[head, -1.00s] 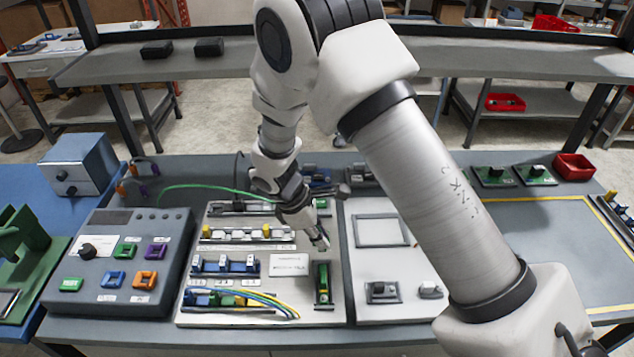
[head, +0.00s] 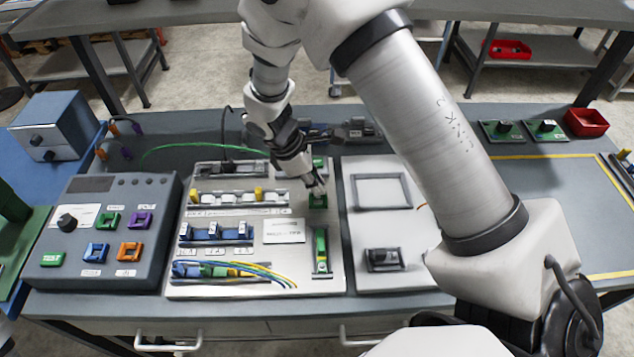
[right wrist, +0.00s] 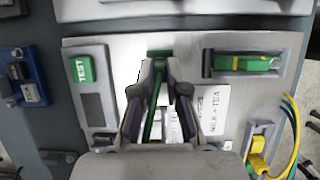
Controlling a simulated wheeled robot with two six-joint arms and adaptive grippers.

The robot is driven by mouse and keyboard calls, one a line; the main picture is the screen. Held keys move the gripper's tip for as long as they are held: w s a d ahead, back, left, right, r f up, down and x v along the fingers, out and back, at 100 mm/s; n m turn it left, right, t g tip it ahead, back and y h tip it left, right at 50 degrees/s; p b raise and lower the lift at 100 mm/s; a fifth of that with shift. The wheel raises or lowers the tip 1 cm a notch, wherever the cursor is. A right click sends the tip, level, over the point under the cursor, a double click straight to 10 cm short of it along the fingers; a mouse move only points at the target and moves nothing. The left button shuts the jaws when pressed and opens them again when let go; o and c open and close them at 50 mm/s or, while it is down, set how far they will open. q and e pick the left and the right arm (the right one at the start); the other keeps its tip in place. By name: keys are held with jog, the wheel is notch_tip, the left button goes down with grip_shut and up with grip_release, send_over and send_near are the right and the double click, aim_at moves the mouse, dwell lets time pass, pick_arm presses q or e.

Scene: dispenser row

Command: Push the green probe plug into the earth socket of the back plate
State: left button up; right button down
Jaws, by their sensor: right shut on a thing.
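My right gripper (head: 317,187) is shut at the right part of the pale back plate (head: 212,285). In the right wrist view the gripper (right wrist: 161,68) has a slim green piece, the green probe plug (right wrist: 151,117), between its fingers. A green block, apparently the earth socket (head: 317,201), lies right at the fingertips and also shows in the right wrist view (right wrist: 160,53). I cannot tell whether the plug touches or enters it. The left gripper is not in view.
A green cable (head: 195,147) arcs behind. A grey control box (head: 105,230) stands left. A second plate (head: 357,255) lies right. A red bin (head: 586,122) is far right.

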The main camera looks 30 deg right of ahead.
jog(key=shift+s+a+r, duration=0.2)
jog(key=shift+s+a, duration=0.05)
jog(key=shift+s, duration=0.05)
jog(key=shift+w+d+f, duration=0.15)
jog(key=shift+w+f, duration=0.05)
jog(key=shift+w, duration=0.05)
jog(key=shift+f, duration=0.4)
jog(key=shift+w+d+f, duration=0.15)
jog(key=shift+f, duration=0.15)
jog(key=shift+f+b, duration=0.45)
jog(key=shift+f, duration=0.05)
dwell(0.3)
